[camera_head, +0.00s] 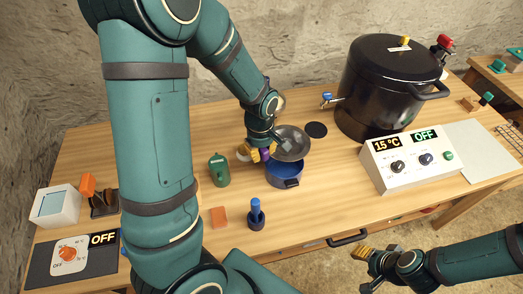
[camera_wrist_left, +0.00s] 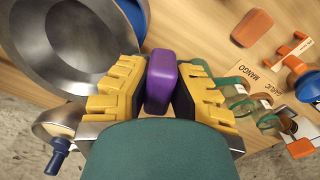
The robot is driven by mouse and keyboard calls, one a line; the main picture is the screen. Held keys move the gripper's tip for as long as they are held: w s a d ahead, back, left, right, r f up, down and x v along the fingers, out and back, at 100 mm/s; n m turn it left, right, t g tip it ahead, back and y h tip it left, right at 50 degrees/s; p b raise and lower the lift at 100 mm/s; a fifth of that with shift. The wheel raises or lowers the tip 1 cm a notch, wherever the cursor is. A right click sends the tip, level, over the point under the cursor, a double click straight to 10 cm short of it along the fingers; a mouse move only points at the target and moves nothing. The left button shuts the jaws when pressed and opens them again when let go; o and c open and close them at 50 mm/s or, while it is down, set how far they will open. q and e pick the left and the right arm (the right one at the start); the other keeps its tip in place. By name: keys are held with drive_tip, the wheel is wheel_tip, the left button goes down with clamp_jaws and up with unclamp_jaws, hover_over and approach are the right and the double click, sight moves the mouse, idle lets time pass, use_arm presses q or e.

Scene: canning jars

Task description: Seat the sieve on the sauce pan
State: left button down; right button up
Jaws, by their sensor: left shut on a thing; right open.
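The sieve is a grey metal bowl (camera_head: 292,146) with a purple handle (camera_wrist_left: 161,82). My left gripper (camera_head: 260,154) is shut on that handle; in the left wrist view its yellow fingers (camera_wrist_left: 160,88) press it from both sides. The sieve bowl also fills the upper left of the wrist view (camera_wrist_left: 70,45). The blue sauce pan (camera_head: 284,174) stands on the table, with the sieve over its far part in the head view. I cannot tell whether they touch. A bit of blue pan shows in the wrist view (camera_wrist_left: 133,14). My right gripper (camera_head: 374,262) is open and empty, off the table's front edge.
A big black pot (camera_head: 385,85) with a blue tap stands behind right, with a white control box (camera_head: 410,162) before it. A black disc (camera_head: 316,130) lies behind.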

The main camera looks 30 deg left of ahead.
use_arm(q)
drive_tip(key=shift+f, duration=0.1)
drive_tip(key=shift+f+b, duration=1)
drive_tip(key=shift+f, duration=0.1)
drive_tip(key=shift+f+b, duration=1.35)
drive_tip(key=shift+f, duration=0.45)
drive_tip(key=shift+f+b, duration=1.25)
drive_tip(key=shift+f, duration=0.6)
idle(0.3)
drive_tip(key=c, duration=0.9)
unclamp_jaws()
drive_tip(key=shift+c, duration=0.2)
